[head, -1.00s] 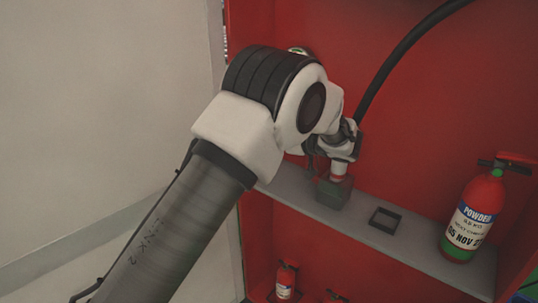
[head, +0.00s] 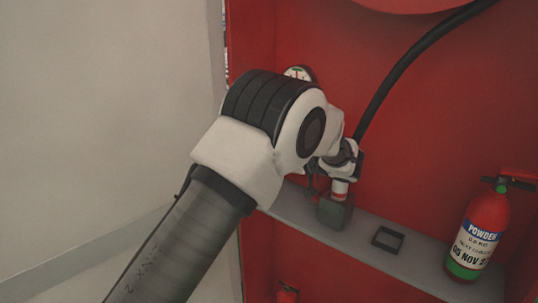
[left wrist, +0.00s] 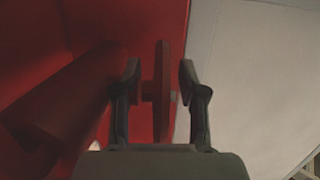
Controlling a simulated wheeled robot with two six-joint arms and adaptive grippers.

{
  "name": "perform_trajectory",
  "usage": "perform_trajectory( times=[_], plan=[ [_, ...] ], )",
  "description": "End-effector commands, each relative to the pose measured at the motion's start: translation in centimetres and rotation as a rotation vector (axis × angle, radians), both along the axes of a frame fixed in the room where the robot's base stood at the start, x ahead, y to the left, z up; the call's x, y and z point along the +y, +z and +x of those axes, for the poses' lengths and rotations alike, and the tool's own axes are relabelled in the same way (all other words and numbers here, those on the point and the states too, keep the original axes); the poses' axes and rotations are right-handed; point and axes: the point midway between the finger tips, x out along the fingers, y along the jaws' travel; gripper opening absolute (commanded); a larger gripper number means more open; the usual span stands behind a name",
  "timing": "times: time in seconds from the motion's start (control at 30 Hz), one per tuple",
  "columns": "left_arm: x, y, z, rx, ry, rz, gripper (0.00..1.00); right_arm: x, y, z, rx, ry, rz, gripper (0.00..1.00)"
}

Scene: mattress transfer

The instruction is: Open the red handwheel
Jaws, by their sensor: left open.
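In the left wrist view, the red handwheel (left wrist: 163,95) appears nearly edge-on as a thin upright disc with a short hub on its left. My left gripper (left wrist: 160,75) is open, with one dark finger on each side of the wheel. Gaps show between the fingertips and the wheel. In the head view, my left arm reaches into the red cabinet. I cannot make out the fingers or the handwheel clearly there. My right gripper is in neither view.
A grey shelf (head: 357,247) crosses the red cabinet (head: 440,110). It carries a small black frame (head: 388,238) and a powder extinguisher (head: 476,235). A black hose (head: 395,70) curves down the back. A gauge (head: 300,73) shows behind my arm. A pale panel (head: 90,110) stands left.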

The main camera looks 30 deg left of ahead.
Motion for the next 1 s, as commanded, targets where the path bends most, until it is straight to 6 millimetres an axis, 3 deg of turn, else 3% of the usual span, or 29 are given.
perform_trajectory(
  times=[0.3, 0.47, 1.0],
  plan=[
    [0.0, 6.5, 0.0, -0.006, 0.0, -0.001, 0.42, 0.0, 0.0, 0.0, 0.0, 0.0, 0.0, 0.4],
    [0.0, 9.1, 0.0, -0.002, 0.0, 0.0, 0.42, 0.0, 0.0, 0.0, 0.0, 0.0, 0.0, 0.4],
    [0.0, 9.7, 0.0, 0.0, 0.0, 0.0, 0.42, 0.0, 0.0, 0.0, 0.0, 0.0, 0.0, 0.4]
  ],
)
